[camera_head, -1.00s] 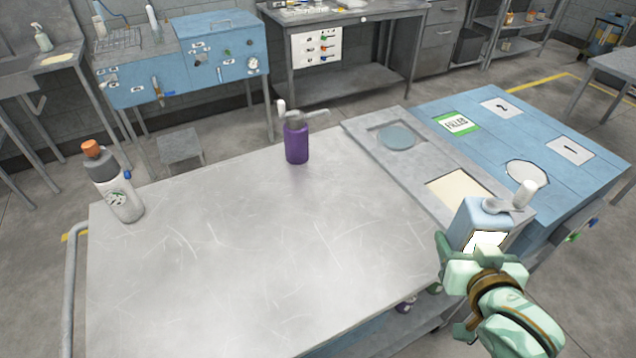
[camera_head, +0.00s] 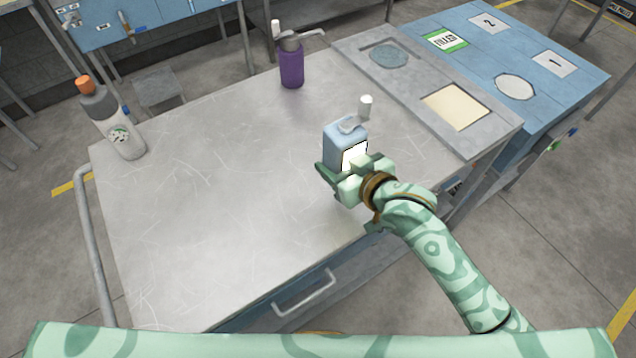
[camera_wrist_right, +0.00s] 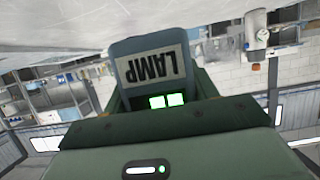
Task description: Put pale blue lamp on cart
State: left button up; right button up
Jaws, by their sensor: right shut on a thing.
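The pale blue lamp (camera_head: 342,140) is a boxy bottle with a white label and a white nozzle on top. My right gripper (camera_head: 350,170) is shut on it and holds it roughly upright over the near right part of the grey cart top (camera_head: 210,220). I cannot tell whether its base touches the top. In the right wrist view the lamp (camera_wrist_right: 150,42) shows its label, reading LAMP upside down, between the fingers of the gripper (camera_wrist_right: 160,90). My left gripper is not in view.
A purple bottle (camera_head: 291,68) stands at the cart's back edge, and a white bottle with an orange cap (camera_head: 113,125) at its left edge. A grey panel with recesses (camera_head: 490,132) and a blue bench (camera_head: 555,92) adjoin on the right. The cart's middle is clear.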

jog(key=a+f, duration=0.1)
jog(key=f, duration=0.1)
jog(key=a+f+b, duration=0.1)
jog(key=a+f, duration=0.1)
jog(key=shift+a+f, duration=0.2)
jog(key=f+b, duration=0.1)
jog(key=f, duration=0.1)
jog(key=f+b, duration=0.1)
jog(key=shift+s+a+f, duration=0.1)
jog(key=shift+a+f, duration=0.1)
jog(key=shift+f, duration=0.15)
jog(key=shift+r, duration=0.1)
jog(key=o, duration=1.3)
jog(key=shift+c, duration=0.2)
jog(key=shift+s+d+r, duration=0.15)
jog(key=shift+s+d, duration=0.05)
jog(key=shift+s, duration=0.1)
jog(key=p+v, duration=0.3)
jog(key=v, duration=0.8)
jog(key=shift+s, duration=0.15)
